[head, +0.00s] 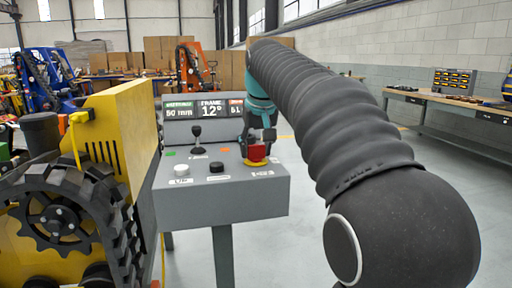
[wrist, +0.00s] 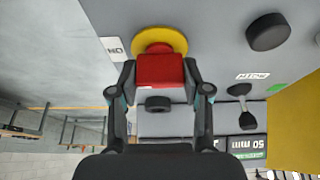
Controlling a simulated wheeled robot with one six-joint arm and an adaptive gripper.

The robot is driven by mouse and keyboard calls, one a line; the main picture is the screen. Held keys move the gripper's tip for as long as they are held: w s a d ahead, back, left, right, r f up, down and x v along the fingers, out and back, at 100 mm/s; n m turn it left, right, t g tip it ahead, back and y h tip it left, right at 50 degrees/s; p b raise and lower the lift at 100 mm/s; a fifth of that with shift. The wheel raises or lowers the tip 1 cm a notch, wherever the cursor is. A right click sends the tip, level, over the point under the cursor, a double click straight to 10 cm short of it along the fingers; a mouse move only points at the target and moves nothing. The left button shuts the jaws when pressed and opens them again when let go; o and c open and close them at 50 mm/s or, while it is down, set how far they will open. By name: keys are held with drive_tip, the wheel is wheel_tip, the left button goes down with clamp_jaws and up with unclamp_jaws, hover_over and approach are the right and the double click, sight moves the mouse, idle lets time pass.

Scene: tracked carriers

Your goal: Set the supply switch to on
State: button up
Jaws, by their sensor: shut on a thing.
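The supply switch (head: 257,153) is a red handle on a yellow round plate at the right end of the grey console's sloped top. In the wrist view the red handle (wrist: 160,70) sits between my fingers, with the yellow plate (wrist: 159,36) behind it. My gripper (head: 258,137) reaches down over the switch and is shut on the red handle. The handle's exact turn is hard to tell.
The grey console (head: 222,204) also carries a black lever (head: 197,138), a white knob (head: 181,170), a black knob (head: 216,167) and a display (head: 206,110). A yellow tracked carrier (head: 122,120) stands close on the left. A workbench (head: 450,100) stands at the right; the floor between is clear.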

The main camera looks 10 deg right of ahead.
drive_tip(key=o, duration=1.2)
drive_tip(key=shift+c, duration=0.2)
drive_tip(key=v, duration=1.2)
drive_tip(key=s+f, duration=1.3)
drive_tip(key=f, duration=0.3)
drive_tip(key=s+f+t, duration=0.1)
drive_tip(key=s+f, duration=1.2)
drive_tip(key=f, duration=0.4)
